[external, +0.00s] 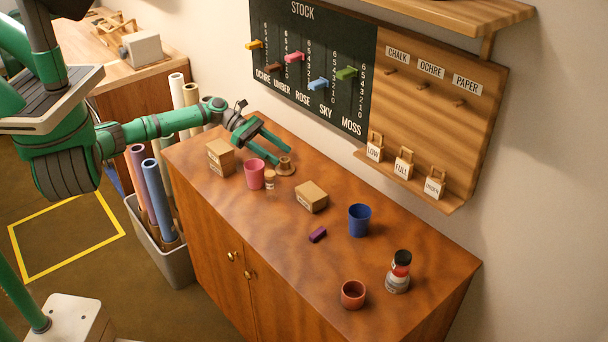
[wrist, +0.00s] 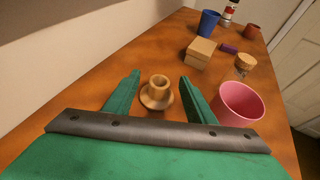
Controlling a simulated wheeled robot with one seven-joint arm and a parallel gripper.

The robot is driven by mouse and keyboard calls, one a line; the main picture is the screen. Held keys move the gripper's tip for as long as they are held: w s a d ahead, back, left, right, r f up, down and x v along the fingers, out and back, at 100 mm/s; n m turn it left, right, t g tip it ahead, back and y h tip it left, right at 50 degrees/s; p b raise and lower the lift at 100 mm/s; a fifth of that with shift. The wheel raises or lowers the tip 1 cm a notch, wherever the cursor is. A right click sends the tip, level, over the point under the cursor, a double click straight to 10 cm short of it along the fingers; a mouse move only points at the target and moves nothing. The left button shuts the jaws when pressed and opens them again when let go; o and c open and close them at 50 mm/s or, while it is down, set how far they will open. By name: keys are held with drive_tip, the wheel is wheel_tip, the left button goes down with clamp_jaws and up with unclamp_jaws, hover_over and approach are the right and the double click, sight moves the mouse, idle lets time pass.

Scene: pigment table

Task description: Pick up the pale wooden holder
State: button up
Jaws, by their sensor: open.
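The pale wooden holder (external: 285,167) has a round base and a short upright cup. It stands upright on the brown cabinet top, near the wall side. In the wrist view the holder (wrist: 158,92) is between and just ahead of my two green fingers. My gripper (external: 280,157) is open and empty, reaching over the cabinet top from the left. In the wrist view the gripper (wrist: 160,86) has one finger on each side of the holder, with gaps showing. I cannot tell how high the fingertips are above the table.
A pink cup (wrist: 240,103) stands close to the right finger, with a corked jar (external: 270,180) beside it. Boxes (external: 221,157) (external: 312,196), a blue cup (external: 359,220), a purple block (external: 318,235), a reddish cup (external: 353,294) and a stacked jar (external: 398,279) stand around. The wall board (external: 330,60) is behind.

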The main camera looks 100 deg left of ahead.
sight(287, 162)
drive_tip(key=shift+f, duration=0.85)
drive_tip(key=shift+x, duration=1.5)
drive_tip(key=shift+r, duration=0.1)
drive_tip(key=c, duration=1.2)
drive_tip(key=shift+o, duration=0.2)
drive_tip(key=shift+r, duration=0.15)
